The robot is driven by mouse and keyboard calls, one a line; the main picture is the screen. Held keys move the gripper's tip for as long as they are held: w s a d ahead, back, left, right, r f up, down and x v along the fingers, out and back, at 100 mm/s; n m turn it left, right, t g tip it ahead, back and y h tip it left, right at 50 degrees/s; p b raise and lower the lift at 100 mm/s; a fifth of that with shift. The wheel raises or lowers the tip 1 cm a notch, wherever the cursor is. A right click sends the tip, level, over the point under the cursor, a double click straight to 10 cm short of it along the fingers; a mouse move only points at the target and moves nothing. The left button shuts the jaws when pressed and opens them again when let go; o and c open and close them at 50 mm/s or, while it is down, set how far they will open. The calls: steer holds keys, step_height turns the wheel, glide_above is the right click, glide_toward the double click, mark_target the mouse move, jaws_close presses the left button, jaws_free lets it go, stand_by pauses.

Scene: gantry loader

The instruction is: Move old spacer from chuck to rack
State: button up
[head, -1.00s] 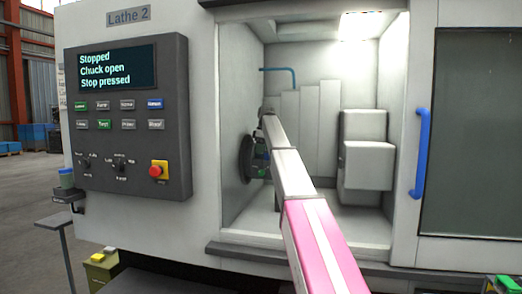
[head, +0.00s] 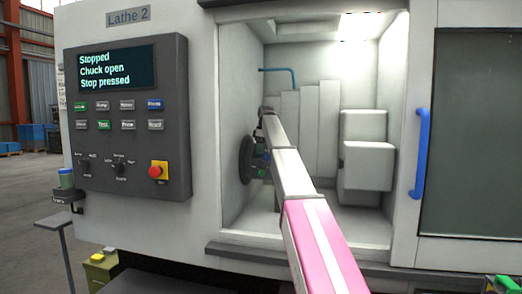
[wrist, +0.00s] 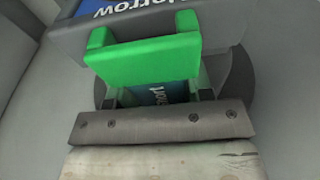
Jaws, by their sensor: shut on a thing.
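The chuck (head: 246,160) is a dark disc on the left wall inside the lathe opening. My gripper (head: 263,160) is right in front of it, with my arm reaching in from the lower right. In the wrist view my gripper (wrist: 155,92) shows green parts, shut on a piece that is mostly hidden, which I take to be the old spacer. A teal patch with lettering shows between the green parts. A grey bar with screws and a pale worn block fill the bottom of the wrist view. I cannot tell whether the spacer still touches the chuck. I cannot make out the rack.
The control panel (head: 125,120) reads stopped, chuck open, stop pressed. A white block-shaped unit (head: 366,165) stands at the right inside the opening, and a blue pipe (head: 280,70) is at the back. The door with its blue handle (head: 422,153) is to the right.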

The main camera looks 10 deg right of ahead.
steer(key=shift+r, duration=0.15)
steer(key=shift+r, duration=3.15)
steer(key=shift+r, duration=0.1)
